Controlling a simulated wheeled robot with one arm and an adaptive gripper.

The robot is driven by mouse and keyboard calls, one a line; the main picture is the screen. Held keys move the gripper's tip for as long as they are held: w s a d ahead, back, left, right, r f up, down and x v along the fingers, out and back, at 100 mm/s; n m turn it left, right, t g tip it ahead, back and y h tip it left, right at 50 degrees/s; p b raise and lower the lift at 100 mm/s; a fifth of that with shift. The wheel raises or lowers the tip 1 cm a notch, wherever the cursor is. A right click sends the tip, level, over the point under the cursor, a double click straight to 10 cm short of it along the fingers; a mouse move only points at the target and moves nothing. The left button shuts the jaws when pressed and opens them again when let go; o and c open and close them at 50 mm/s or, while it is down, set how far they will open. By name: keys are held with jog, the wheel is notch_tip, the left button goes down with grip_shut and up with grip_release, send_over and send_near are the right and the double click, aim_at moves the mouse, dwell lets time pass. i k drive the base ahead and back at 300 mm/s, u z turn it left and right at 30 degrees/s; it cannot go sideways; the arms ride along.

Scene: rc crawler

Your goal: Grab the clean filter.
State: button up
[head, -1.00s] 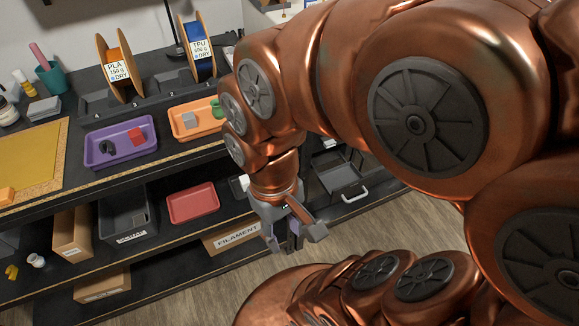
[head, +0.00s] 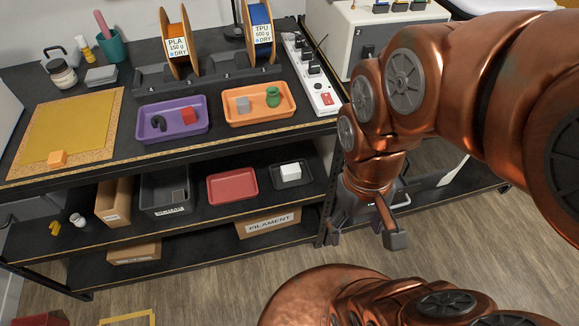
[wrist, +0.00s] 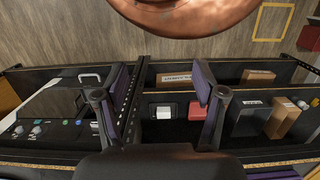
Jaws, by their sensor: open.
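A white block, which looks like the clean filter (head: 291,171), sits in a small black tray (head: 277,185) on the lower shelf, right of a red tray. The block also shows in the wrist view (wrist: 163,112), between my fingers in the picture but well beyond them. My gripper (head: 366,232) is open and empty, out in front of the shelf and to the right of the black tray. It also shows in the wrist view (wrist: 158,100), with both fingers spread wide apart.
The red tray (head: 232,186) and a dark bin (head: 164,190) stand left on the same shelf. The worktop above holds a purple tray (head: 173,120), an orange tray (head: 258,106) and a power strip (head: 312,75). A dark shelf post (head: 326,205) stands near my gripper.

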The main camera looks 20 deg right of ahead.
aim_at(290, 172)
jog(key=z, duration=2.45)
jog(key=k, duration=1.5)
jog(key=u, duration=2.4)
jog(key=i, duration=0.5)
jog(key=u, duration=0.05)
